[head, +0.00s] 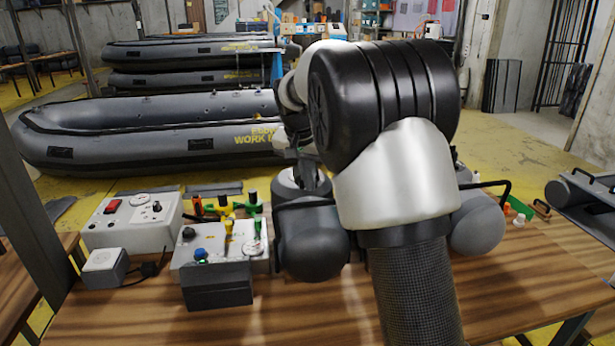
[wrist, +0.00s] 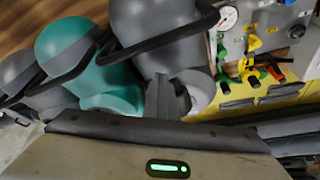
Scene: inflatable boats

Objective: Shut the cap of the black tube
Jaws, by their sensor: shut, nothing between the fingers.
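Several rounded tubes with black bar-like handles stand in a row. The darkest (head: 312,243), closest to the black tube in colour, is on the wooden table left of my arm. It also shows at the top of the wrist view (wrist: 150,22), with a black bar across it. A teal tube (wrist: 75,48) and a lighter grey tube (wrist: 22,72) stand beside it. I cannot make out the cap clearly. My gripper (wrist: 172,82) is shut and empty, its fingers over the darkest tube's lower part in the wrist view; contact cannot be told. My arm hides much of the row in the head view.
A panel box with coloured valves (head: 222,242), a white control box (head: 130,228) and a black box (head: 217,287) stand left on the wooden table (head: 320,318). Grey inflatable boats (head: 150,130) lie behind. The table's front right is clear.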

